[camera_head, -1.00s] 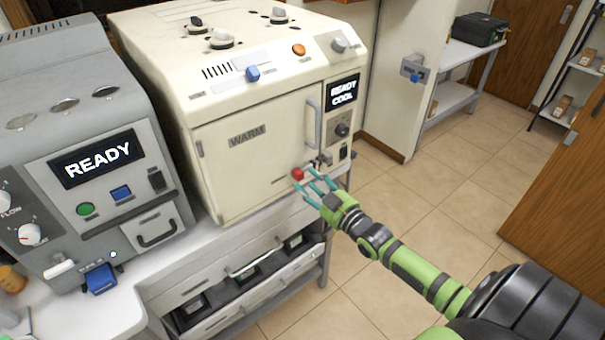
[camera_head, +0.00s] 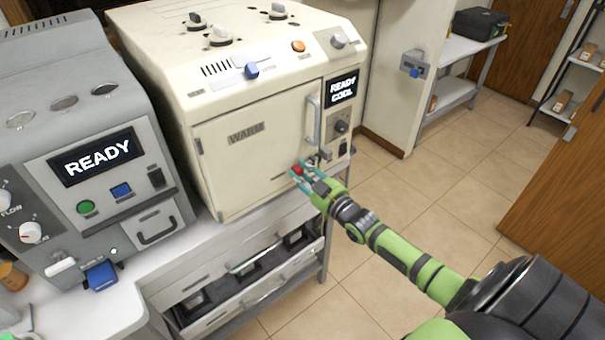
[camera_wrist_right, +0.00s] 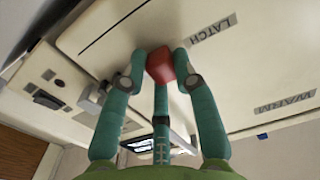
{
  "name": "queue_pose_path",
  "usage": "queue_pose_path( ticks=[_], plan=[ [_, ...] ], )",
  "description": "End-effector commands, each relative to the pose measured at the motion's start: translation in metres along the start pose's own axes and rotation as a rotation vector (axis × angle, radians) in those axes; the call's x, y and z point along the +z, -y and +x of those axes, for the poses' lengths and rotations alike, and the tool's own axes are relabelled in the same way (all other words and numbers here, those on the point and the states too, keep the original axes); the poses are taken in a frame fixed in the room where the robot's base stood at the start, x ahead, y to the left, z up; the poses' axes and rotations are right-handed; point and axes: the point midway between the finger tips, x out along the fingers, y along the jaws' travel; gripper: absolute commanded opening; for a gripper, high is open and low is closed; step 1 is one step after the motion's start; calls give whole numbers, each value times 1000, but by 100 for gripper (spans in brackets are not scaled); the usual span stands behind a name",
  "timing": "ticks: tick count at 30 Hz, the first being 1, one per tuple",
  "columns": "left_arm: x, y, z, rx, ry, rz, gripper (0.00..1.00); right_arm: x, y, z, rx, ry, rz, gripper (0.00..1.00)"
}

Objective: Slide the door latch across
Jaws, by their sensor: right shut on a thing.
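The door latch has a red knob (camera_head: 297,169) low on the right side of the cream oven's door (camera_head: 250,150), which is closed. In the right wrist view the red knob (camera_wrist_right: 160,65) sits between my teal fingers, beside a "LATCH" label (camera_wrist_right: 213,33). My right gripper (camera_head: 301,171) is shut on the red knob, with its arm coming in from the lower right. A small metal catch (camera_head: 326,154) is just right of the knob. My left gripper is not in view.
The door handle (camera_head: 311,121) and a panel reading "READY COOL" (camera_head: 342,88) are above and right of the knob. A grey machine (camera_head: 100,160) stands at the left. The tiled floor (camera_head: 430,210) at right is clear.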

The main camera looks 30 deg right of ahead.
Motion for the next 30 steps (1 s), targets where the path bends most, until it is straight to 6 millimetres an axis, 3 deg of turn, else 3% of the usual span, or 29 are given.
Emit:
queue_pose_path(
  ticks=[7,17,18,30],
  plan=[
    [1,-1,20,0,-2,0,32,-1,-33,1,0,-10,2,0],
    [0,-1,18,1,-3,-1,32,-6,-37,1,1,-13,9,0],
    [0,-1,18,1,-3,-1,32,-6,-37,2,2,-13,9,46],
    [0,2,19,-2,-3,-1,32,-2,-36,-2,1,-5,4,47]
  ],
)
